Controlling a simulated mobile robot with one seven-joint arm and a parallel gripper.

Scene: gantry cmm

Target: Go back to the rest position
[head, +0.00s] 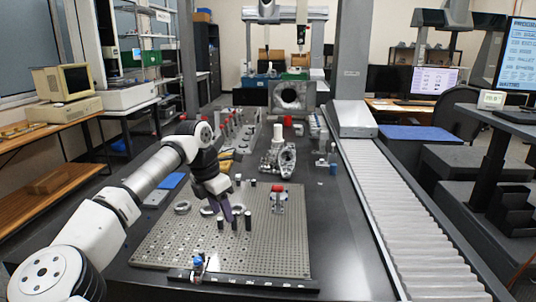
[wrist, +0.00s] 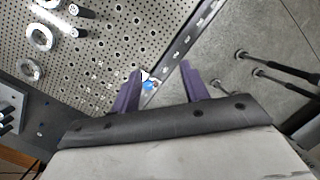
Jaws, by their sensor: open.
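My gripper (head: 224,209) hangs over the perforated fixture plate (head: 185,246) in the head view, at the end of my white arm. In the wrist view my gripper (wrist: 160,70) shows two purple fingers spread apart with nothing held between them. A small blue-and-white part (wrist: 148,84) at the front rail shows low between the fingers. In the head view this blue part (head: 197,263) stands at the rail on the plate's front edge, apart from my gripper.
Several black pins (head: 248,220) and metal rings (head: 182,208) stand or lie on the plate near my gripper. A red-topped fixture (head: 278,200) and a metal casting (head: 278,158) are farther right and back. A roller conveyor (head: 400,220) runs along the right. The dark table (head: 338,240) is bare beside it.

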